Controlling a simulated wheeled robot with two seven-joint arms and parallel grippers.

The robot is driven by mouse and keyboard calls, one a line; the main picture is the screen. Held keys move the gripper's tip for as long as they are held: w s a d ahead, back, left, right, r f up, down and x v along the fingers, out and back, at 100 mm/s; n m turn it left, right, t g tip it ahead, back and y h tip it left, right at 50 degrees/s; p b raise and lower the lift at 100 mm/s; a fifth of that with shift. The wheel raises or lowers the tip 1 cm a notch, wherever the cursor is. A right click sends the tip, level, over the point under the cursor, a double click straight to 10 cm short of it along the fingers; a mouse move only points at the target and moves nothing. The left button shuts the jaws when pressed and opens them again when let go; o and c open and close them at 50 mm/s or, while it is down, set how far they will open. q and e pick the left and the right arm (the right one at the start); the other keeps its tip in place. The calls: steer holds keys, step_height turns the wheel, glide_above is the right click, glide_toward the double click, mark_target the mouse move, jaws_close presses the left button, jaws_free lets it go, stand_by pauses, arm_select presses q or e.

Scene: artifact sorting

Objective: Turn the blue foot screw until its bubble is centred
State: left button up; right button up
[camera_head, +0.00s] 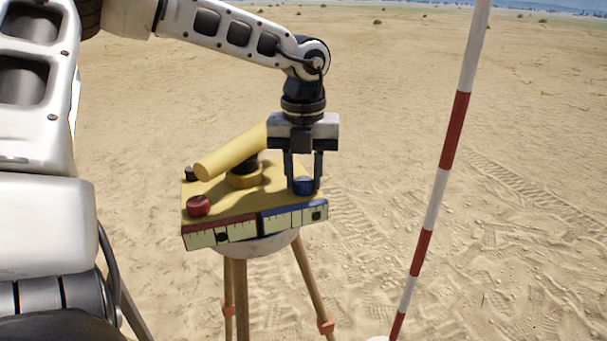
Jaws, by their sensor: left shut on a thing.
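The blue foot screw (303,187) sits at the right of the yellow instrument plate (215,203). My left gripper (304,178) points down from above and is shut on the blue foot screw, one finger on each side. The blue-topped vial (290,219) on the plate's front edge has a dark bubble (317,216) near its right end, off centre. The red foot screw (199,205) stands at the left front corner. The red-topped vial (205,238) below it has a dark bubble (222,237) near its middle. My right gripper is not in view.
A yellow telescope tube (230,151) lies tilted on the plate, left of my left gripper. A wooden tripod (242,300) carries the plate. A red and white pole (432,205) stands to the right. Open sand surrounds them.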

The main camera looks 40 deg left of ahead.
arm_select(q)
steer(key=m+b, duration=0.2)
steer(key=shift+f+m, duration=0.1)
steer(key=shift+m, duration=0.3)
steer(key=m+b, duration=0.1)
steer(key=m, duration=0.1)
steer(key=shift+m, duration=0.4)
steer(key=m+b, duration=0.1)
steer(key=m, duration=0.3)
steer(key=shift+m+b, duration=0.3)
steer(key=shift+m, duration=1.2)
steer(key=shift+r+m, duration=0.2)
steer(key=shift+m, duration=1)
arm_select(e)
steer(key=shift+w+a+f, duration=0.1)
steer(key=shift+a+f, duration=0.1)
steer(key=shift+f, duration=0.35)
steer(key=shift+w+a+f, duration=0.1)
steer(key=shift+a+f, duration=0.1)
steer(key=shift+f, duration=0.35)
arm_select(q)
steer(key=shift+m, duration=0.3)
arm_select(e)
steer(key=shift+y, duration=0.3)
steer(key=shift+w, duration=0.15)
arm_select(q)
steer(key=o, duration=1)
